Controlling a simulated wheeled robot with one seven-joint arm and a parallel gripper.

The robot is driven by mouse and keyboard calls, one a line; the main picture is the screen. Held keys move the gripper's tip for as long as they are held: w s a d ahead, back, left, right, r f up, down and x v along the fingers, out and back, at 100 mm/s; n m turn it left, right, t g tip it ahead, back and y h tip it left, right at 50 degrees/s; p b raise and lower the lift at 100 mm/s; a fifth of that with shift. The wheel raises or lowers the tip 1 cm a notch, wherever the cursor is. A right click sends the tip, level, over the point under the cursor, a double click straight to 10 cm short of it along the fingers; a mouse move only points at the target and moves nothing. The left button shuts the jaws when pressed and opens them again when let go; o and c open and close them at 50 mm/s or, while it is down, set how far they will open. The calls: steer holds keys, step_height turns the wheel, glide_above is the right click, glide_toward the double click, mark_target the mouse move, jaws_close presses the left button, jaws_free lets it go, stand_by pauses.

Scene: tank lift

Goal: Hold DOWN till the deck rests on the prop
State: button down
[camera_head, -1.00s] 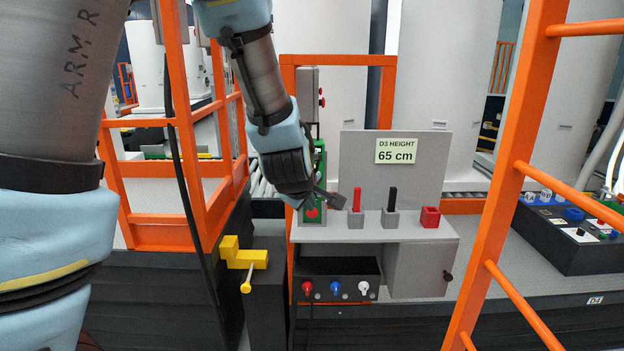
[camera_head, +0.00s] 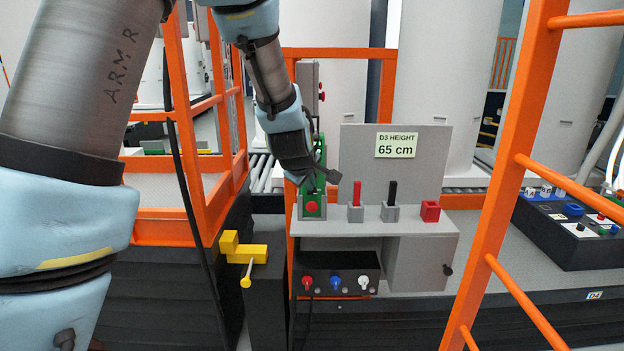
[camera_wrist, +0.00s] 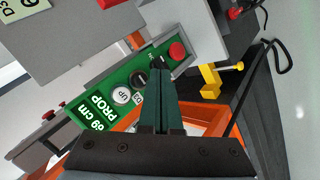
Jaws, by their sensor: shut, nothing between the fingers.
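A green control panel (camera_wrist: 105,105) shows in the wrist view with a white UP button (camera_wrist: 121,95), a black round button (camera_wrist: 140,79) and a red button (camera_wrist: 177,51). A label starting with "D" is mostly covered by my fingers. The panel's plate reads "PROP 69 cm". My gripper (camera_wrist: 160,68) is shut and empty, its tips over the panel between the black and red buttons; I cannot tell whether they touch. In the head view the panel (camera_head: 320,182) is partly behind my gripper. The height sign (camera_head: 396,145) reads "D3 HEIGHT 65 cm". The prop is not clearly visible.
A grey ledge (camera_head: 425,229) holds a red lever (camera_head: 356,196), a black lever (camera_head: 392,190) and a red holder (camera_head: 430,211). Below is a black box (camera_head: 340,265) with coloured knobs. Orange rails (camera_head: 490,200) stand right and left. A yellow bracket (camera_head: 240,252) is at lower left.

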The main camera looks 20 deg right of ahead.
steer(key=shift+w+d, duration=0.3)
steer(key=shift+w, duration=0.4)
steer(key=shift+w, duration=0.1)
stand_by(1.5)
steer(key=shift+w+d, duration=0.2)
steer(key=shift+w, duration=0.1)
steer(key=shift+w+d, duration=0.2)
steer(key=shift+w, duration=0.25)
stand_by(2.1)
steer(key=shift+s, duration=0.1)
steer(key=shift+s+a, duration=0.4)
steer(key=shift+s, duration=0.35)
steer(key=shift+s+a, duration=0.35)
steer(key=shift+s, duration=0.4)
steer(key=shift+s+a, duration=0.35)
steer(key=shift+s, duration=0.4)
steer(key=shift+s+a, duration=0.35)
steer(key=shift+s, duration=0.4)
